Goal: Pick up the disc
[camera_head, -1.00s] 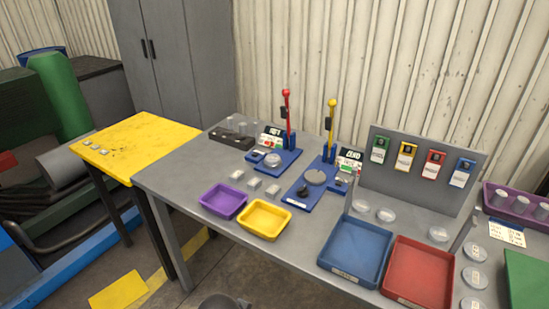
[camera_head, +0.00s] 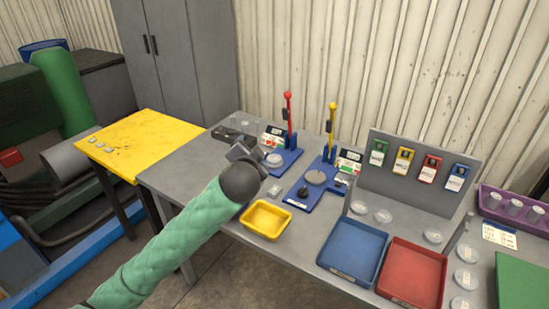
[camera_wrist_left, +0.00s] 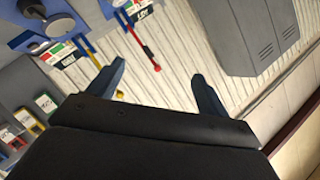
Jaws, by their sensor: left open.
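Several discs are in view, and I cannot tell which one is meant. A pale disc (camera_head: 274,160) sits on the blue base of the red-lever press. A grey disc (camera_head: 316,177) sits on the yellow-lever press, and it also shows in the left wrist view (camera_wrist_left: 59,27). Clear round discs (camera_head: 383,215) lie on the bench to the right. My left gripper (camera_head: 247,152) is above the bench, just left of the red-lever press. In the left wrist view its fingers (camera_wrist_left: 158,87) are apart with nothing between them. My right gripper is not in view.
The red lever (camera_head: 288,105) and yellow lever (camera_head: 332,118) stand upright behind the discs. A yellow tray (camera_head: 266,233), a blue tray (camera_head: 352,272) and a red tray (camera_head: 411,298) line the front edge. A yellow table (camera_head: 150,136) adjoins at left.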

